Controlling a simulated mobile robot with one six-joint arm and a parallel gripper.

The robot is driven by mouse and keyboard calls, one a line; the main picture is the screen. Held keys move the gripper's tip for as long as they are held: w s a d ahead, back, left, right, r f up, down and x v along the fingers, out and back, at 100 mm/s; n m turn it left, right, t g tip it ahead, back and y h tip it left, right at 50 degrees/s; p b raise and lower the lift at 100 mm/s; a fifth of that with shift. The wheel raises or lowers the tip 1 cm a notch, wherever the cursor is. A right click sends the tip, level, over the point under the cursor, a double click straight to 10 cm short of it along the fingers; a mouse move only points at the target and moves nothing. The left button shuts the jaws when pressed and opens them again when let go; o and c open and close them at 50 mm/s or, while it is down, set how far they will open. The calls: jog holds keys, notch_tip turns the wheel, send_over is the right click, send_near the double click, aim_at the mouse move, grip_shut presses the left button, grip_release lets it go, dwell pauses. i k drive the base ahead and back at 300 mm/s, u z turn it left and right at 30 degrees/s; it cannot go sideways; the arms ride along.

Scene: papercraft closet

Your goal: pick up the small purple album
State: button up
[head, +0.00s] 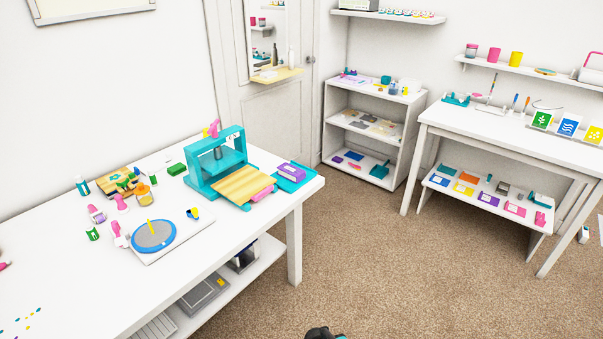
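A small flat purple piece with a pale label (488,199), which looks like an album, lies on the low shelf under the right-hand table, between an orange-yellow one and a pink one. Another purple block (293,171) lies on a teal tray at the right end of the left table. A small purple flat piece (354,155) is on the bottom shelf of the white bookcase. I cannot tell for certain which is the album. A dark tip of my arm (322,333) just enters the bottom edge, far from all three. Its fingers are hidden.
The carpet (370,250) between the left table (180,235) and the right table (520,140) is clear. Table legs (294,245) and (410,180) stand at its sides. A teal press (222,165) stands on the left table. The low shelf sits under the right tabletop.

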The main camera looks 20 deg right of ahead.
aim_at(291, 172)
jog(key=z, duration=0.3)
jog(key=k, duration=0.7)
jog(key=u, duration=0.95)
jog(key=i, duration=1.05)
jog(key=u, duration=0.05)
